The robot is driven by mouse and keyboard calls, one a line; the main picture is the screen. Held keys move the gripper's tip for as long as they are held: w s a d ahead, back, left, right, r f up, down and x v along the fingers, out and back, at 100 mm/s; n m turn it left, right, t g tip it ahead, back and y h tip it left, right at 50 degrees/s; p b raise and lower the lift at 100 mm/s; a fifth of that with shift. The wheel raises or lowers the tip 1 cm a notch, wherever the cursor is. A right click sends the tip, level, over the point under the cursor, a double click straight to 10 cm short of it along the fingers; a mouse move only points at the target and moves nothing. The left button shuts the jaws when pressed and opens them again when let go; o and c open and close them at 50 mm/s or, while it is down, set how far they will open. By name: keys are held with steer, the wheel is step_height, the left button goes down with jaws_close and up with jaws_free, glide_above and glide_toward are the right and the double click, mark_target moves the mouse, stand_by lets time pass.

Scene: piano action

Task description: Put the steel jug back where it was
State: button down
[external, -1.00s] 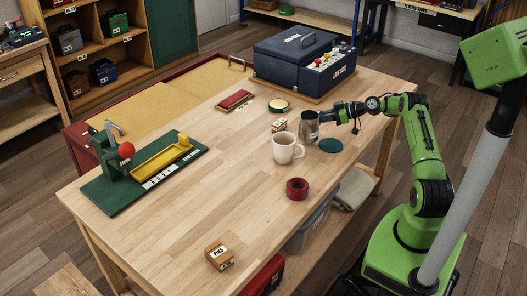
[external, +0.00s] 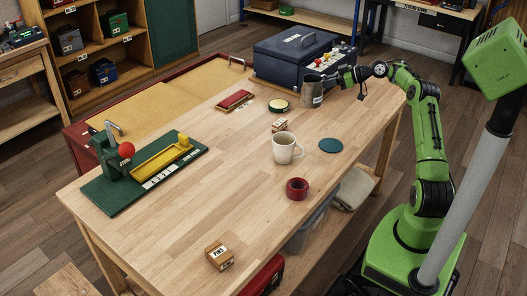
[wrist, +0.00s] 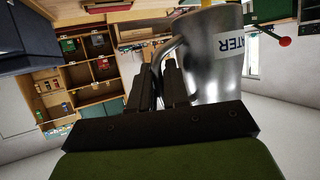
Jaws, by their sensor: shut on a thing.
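The steel jug (external: 311,93) is held up by my gripper (external: 333,80) at the right part of the table, in front of the dark blue case. In the wrist view the jug (wrist: 215,60) shows a label reading "ATER", and my gripper (wrist: 163,75) is shut on its handle. A round teal mat (external: 331,145) lies bare on the table below and to the right of the jug. The jug looks roughly upright in the external view. Its base appears clear of the table top.
A white mug (external: 286,149) stands left of the mat, with a red tape roll (external: 297,188) in front. A small labelled box (external: 279,125), a round tin (external: 279,105) and the dark blue case (external: 300,57) are nearby. The table's front middle (external: 200,190) is clear.

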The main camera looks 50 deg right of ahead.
step_height(320, 180, up, 3)
steer(key=shift+f, duration=0.1)
steer(key=shift+w+a, duration=0.2)
steer(key=shift+a, duration=0.05)
steer(key=w+a+f+m+t+h+p, duration=0.1)
steer(key=w+a+f+m+h, duration=0.2)
steer(key=a, duration=0.8)
steer(key=w+a+f+m+h, duration=0.1)
steer(key=w+a+f, duration=0.35)
steer(key=a, duration=0.55)
steer(key=w+a+f+m+t+h+p, duration=0.1)
steer(key=w+a+f+m+h, duration=0.3)
steer(key=a, duration=0.7)
steer(key=s+a+m+g+h, duration=0.1)
steer(key=s+a+h, duration=0.1)
steer(key=s+a, duration=0.6)
steer(key=s+a+r+m+g+h+p, duration=0.1)
steer(key=s+a+r+m+h, duration=0.15)
steer(key=s+r, duration=0.35)
steer(key=s+a+r+m+h+p, duration=0.1)
steer(key=s+a+r, duration=0.3)
steer(key=s+r, duration=0.15)
steer(key=shift+n+g, duration=0.25)
steer(key=shift+g, duration=0.05)
steer(key=f+b, duration=0.2)
steer(key=f, duration=1.9)
steer(key=shift+d, duration=0.2)
steer(key=c, duration=1.1)
jaws_free()
